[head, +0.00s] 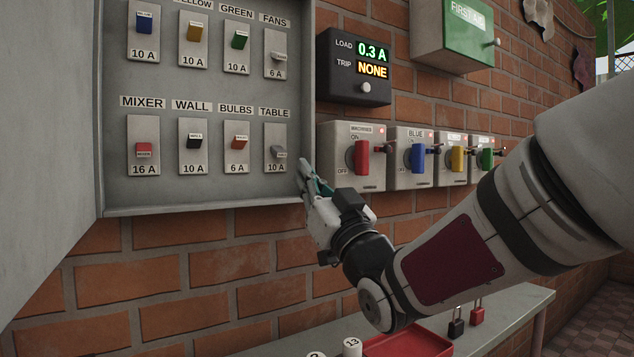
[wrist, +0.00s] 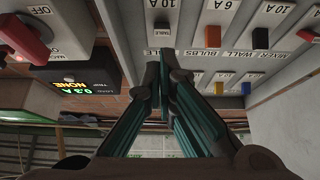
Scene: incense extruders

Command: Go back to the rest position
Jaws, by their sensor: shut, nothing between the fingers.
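My gripper (head: 306,180) is at the lower right edge of the open grey breaker panel (head: 210,195), close to the TABLE breaker (head: 278,151). In the wrist view my gripper (wrist: 165,60) shows its fingers together and empty, pointing at the panel near the TABLE breaker (wrist: 162,27). I cannot tell whether the fingertips touch the panel. The panel holds two rows of labelled breakers. The lower row has MIXER (head: 143,150), WALL (head: 194,139), BULBS (head: 237,141) and TABLE; the TABLE lever looks lower than those of WALL and BULBS.
Right of the panel, a load display (head: 353,67) reads 0.3 A and TRIP NONE. Below it are rotary switches with red (head: 361,157), blue (head: 417,157), yellow and green handles. A bench (head: 520,308) below carries a red tray (head: 410,343) and padlocks (head: 477,314). A green first-aid box (head: 467,30) hangs above.

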